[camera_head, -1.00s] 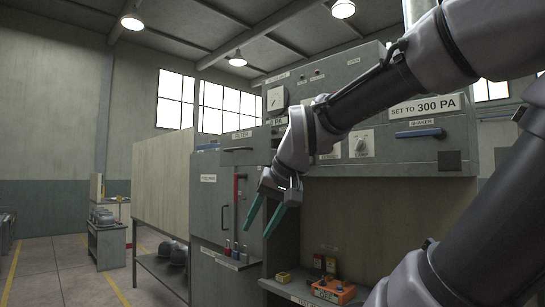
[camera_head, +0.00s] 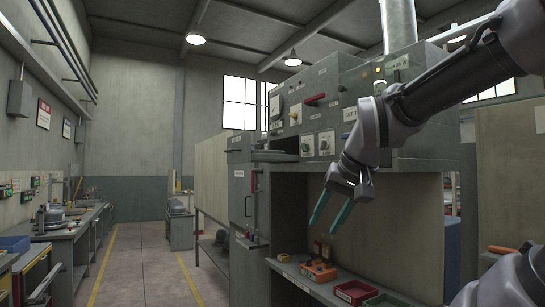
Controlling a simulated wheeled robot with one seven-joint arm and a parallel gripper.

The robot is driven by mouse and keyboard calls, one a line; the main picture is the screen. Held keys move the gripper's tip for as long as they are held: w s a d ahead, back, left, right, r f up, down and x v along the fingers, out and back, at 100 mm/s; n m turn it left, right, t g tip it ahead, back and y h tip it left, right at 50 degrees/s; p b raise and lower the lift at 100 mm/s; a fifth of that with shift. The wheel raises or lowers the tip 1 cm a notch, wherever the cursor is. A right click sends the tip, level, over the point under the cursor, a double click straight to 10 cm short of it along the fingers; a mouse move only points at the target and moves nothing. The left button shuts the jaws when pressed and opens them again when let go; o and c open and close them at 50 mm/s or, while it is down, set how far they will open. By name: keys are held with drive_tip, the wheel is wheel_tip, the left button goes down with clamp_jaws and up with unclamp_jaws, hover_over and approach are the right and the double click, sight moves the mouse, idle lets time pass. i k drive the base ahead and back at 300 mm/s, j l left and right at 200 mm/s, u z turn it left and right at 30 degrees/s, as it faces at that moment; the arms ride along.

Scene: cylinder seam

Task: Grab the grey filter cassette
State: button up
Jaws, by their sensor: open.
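My gripper (camera_head: 328,226), with two teal fingers pointing down, is open and empty. It hangs in front of the open bay of the grey cabinet (camera_head: 255,205), above its shelf. I cannot pick out a grey filter cassette for certain. A grey drawer-like part (camera_head: 276,156) juts from the cabinet's upper left, left of my gripper and higher than its fingertips. Whether a cassette is in it cannot be told from here.
On the bay's shelf are an orange device (camera_head: 318,271), a red tray (camera_head: 356,292) and a green tray at the picture's bottom edge. A cluttered workbench (camera_head: 60,235) runs along the left wall. The floor aisle (camera_head: 145,265) between is clear.

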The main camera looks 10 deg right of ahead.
sight(259, 148)
drive_tip(key=k+l, duration=0.25)
drive_tip(key=i+j+z, duration=0.2)
drive_tip(key=i+j, duration=1)
